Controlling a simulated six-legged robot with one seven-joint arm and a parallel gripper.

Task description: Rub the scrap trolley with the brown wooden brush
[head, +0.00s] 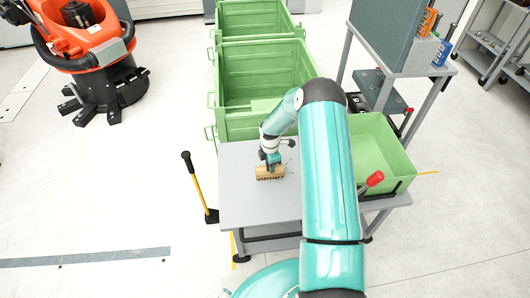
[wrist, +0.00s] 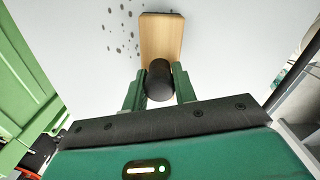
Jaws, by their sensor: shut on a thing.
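The brown wooden brush (head: 270,174) is at the grey top of the trolley (head: 243,208) in the head view. In the wrist view the brush shows as a light wooden block (wrist: 161,38) with a dark round handle. My gripper (head: 272,159) is shut on that handle, with one green finger on each side in the wrist view (wrist: 158,88). Dark spots (wrist: 122,34) mark the pale top just left of the brush in the wrist view. The underside of the brush is hidden, so I cannot tell whether it touches the top.
A green open bin (head: 375,150) is at the trolley's right, with a red-tipped lever in front. Large green crates (head: 262,75) stand behind. A yellow-handled tool (head: 198,185) stands at the left edge. An orange robot (head: 95,45) is far left; the floor between is clear.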

